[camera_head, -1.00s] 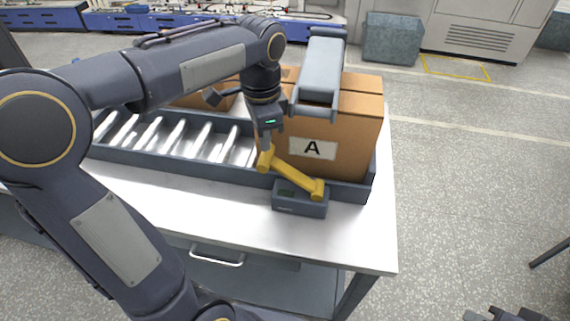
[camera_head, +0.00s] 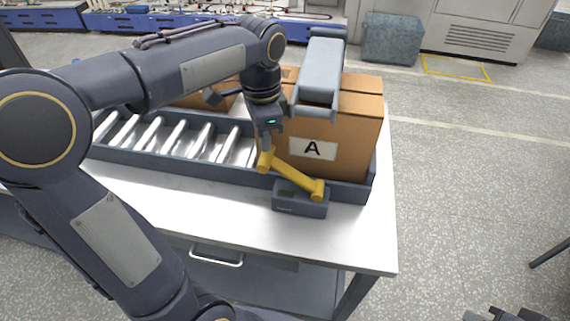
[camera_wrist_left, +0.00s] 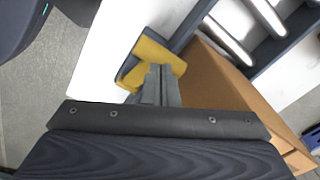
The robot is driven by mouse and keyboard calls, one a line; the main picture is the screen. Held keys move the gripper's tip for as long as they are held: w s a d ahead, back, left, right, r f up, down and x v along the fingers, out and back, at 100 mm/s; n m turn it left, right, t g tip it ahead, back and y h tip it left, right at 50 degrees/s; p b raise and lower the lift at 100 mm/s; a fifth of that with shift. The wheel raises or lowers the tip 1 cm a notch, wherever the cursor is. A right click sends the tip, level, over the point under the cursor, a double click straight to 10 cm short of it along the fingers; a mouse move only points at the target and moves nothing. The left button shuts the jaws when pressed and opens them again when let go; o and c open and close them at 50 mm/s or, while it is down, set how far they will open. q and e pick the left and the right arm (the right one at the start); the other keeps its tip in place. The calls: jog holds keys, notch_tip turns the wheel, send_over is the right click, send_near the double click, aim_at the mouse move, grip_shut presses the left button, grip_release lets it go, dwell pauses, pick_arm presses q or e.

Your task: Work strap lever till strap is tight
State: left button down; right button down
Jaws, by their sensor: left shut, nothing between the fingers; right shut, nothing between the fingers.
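The yellow lever (camera_head: 295,178) slopes up to the left from the dark grey strap unit (camera_head: 300,205) at the table's front right. The lever also shows in the left wrist view (camera_wrist_left: 170,58). My left gripper (camera_head: 266,148) is shut and empty, pointing down at the lever's raised left end. In the left wrist view its fingers (camera_wrist_left: 159,72) overlap the lever; I cannot tell whether they touch it. A wide grey-blue piece (camera_head: 320,75) lies over the cardboard box marked A (camera_head: 360,125); how tight any strap is cannot be told. My right gripper (camera_head: 505,314) shows only partly at the bottom right edge.
A roller tray (camera_head: 180,165) with a dark rim runs left of the box, with another cardboard box behind my left arm. The white table top (camera_head: 345,235) is clear in front of the strap unit. A grey bin (camera_head: 390,40) stands on the floor beyond.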

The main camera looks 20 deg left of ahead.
aim_at(262, 155)
pick_arm(q)
jog(key=shift+f, duration=0.1)
dwell(0.4)
jog(key=shift+a+f+b, duration=0.15)
jog(key=shift+f+b, duration=0.35)
jog(key=shift+f, duration=0.05)
jog(key=shift+s+a+f+b, duration=0.1)
jog(key=shift+s+f+b, duration=0.15)
jog(key=shift+f, duration=0.25)
jog(key=shift+s+a+f+b, duration=0.1)
jog(key=shift+f+b, duration=0.25)
jog(key=shift+f, duration=0.1)
jog(key=shift+w+a+f+b, duration=0.1)
jog(key=shift+a+f+b, duration=0.1)
jog(key=shift+f, duration=0.15)
jog(key=shift+w+a+f+b, duration=0.1)
jog(key=shift+f+b, duration=0.1)
jog(key=shift+f, duration=0.1)
jog(key=shift+s+f+b, duration=0.1)
jog(key=shift+f+b, duration=0.3)
jog(key=shift+f, duration=0.1)
jog(key=r+p, duration=0.2)
jog(key=d+r+p, duration=0.1)
jog(key=r+p, duration=0.2)
jog(key=p, duration=0.1)
jog(key=shift+w+d+r, duration=0.15)
jog(key=shift+w+r, duration=0.1)
jog(key=shift+r, duration=0.15)
jog(key=shift+f, duration=0.1)
